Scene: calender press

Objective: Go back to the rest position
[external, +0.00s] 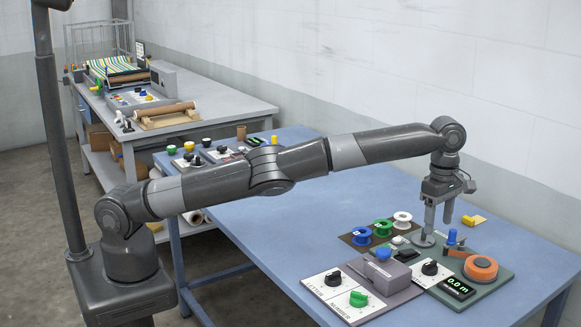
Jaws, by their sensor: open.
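My gripper (438,213) points down at the right end of my outstretched arm, above the back part of the green board (487,284) on the blue table. Its fingers are open. The fingertips are close to a grey round part and a small blue-topped part (452,236) on the board. I cannot tell whether they touch anything. I see nothing held between the fingers.
Near the gripper are an orange disc (481,267), a display reading 0.0 m (457,287), blue, green and white spools (382,228), and a grey box with a blue knob (382,254). The blue table's (262,219) middle is clear. A grey bench (215,110) stands behind.

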